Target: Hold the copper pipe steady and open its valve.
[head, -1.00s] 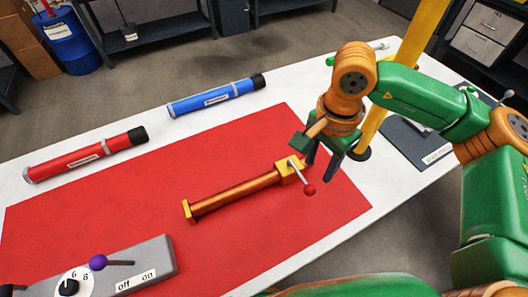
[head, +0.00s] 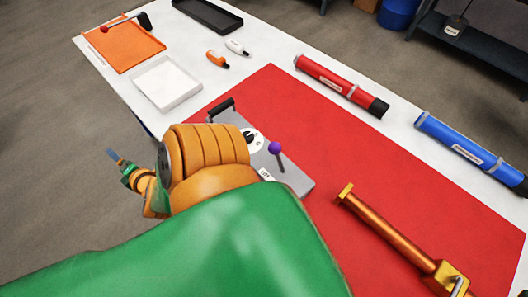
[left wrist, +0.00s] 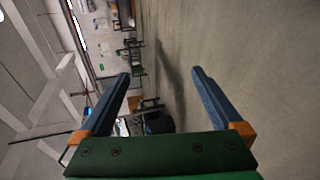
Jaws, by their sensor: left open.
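The copper pipe (head: 385,230) lies on the red mat (head: 400,165) at the lower right of the head view. A yellow block caps its upper-left end. My left gripper (head: 112,154) is at the left of the head view, beyond the table's edge and far from the pipe. In the left wrist view it (left wrist: 160,85) is open, with nothing between its fingers. My right gripper is out of view.
A grey control box (head: 297,178) with a purple-knobbed lever (head: 275,148) sits by my left arm. A red tube (head: 335,82) and a blue tube (head: 465,148) lie behind the mat. A white tray (head: 167,85), orange tray (head: 122,45) and black tray (head: 208,13) are farther left.

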